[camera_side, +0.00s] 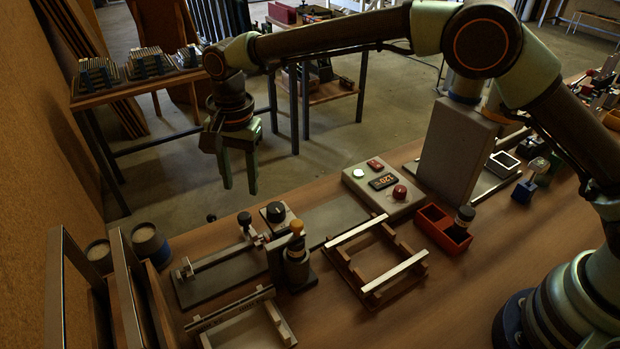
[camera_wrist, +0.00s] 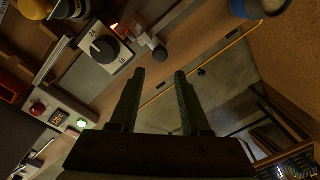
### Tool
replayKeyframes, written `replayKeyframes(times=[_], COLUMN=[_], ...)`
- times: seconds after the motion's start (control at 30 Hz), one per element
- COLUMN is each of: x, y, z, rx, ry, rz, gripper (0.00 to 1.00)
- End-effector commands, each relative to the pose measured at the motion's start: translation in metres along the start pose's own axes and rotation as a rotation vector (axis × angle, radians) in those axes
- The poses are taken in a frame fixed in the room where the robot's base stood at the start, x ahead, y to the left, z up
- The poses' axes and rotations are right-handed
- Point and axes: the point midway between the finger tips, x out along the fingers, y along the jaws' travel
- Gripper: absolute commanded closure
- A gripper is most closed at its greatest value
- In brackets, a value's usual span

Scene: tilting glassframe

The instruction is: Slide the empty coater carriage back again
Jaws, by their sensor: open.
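A coater lies on the wooden table below my gripper. A black ball knob (camera_side: 211,217) shows at the table's far edge, and also in the wrist view (camera_wrist: 160,54), beyond the fingertips. A box with a black dial (camera_side: 277,212) stands beside the bed; the same dial box shows in the wrist view (camera_wrist: 104,47). My gripper (camera_side: 239,187) hangs above the far edge, fingers down, open and empty, apart from everything.
A dark post with an orange knob (camera_side: 297,254) stands close to the bed. A wooden frame (camera_side: 388,290), a control box (camera_side: 384,189) and a red tray (camera_side: 431,232) are to the right. Cups (camera_side: 149,242) and upright frames (camera_side: 125,290) crowd the left.

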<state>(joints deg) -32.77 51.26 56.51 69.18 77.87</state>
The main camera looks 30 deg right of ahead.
Motion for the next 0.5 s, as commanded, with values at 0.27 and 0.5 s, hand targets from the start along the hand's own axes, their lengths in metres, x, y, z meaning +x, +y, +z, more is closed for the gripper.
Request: replayKeyframes(times=[0.27,0.5], x=[0.054,0.08], y=[0.001,0.001], z=[0.001,0.001], rx=[-0.001,-0.001], ry=[-0.001,0.0], rz=[0.004,0.002], gripper=[0.53,0.53])
